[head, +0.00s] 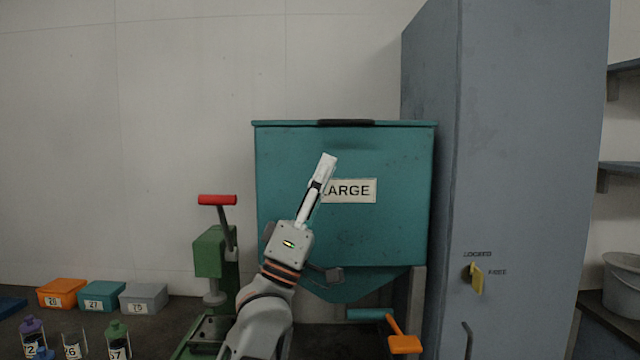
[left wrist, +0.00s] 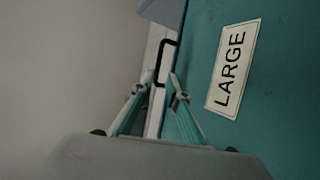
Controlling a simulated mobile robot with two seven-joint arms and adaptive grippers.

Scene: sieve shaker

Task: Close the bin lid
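The bin (head: 390,225) is a teal hopper with a LARGE label on its front. The label also shows in the left wrist view (left wrist: 232,68). The lid (head: 290,123) shows only as a thin edge along the bin's top, with a dark handle (head: 346,122); I cannot tell whether it is fully down. A black handle (left wrist: 165,62) stands out at the bin's edge in the left wrist view. My left gripper (head: 328,160) is in front of the bin, pointing up below the handle. Its fingers (left wrist: 157,90) are apart with nothing held. My right gripper is not in view.
A tall grey cabinet (head: 530,150) with a yellow knob (head: 477,277) stands right of the bin. A green press (head: 210,255) with a red handle (head: 217,200) stands to the left. An orange-handled lever (head: 404,343) is below the bin. Small numbered boxes (head: 103,295) and bottles are at the lower left.

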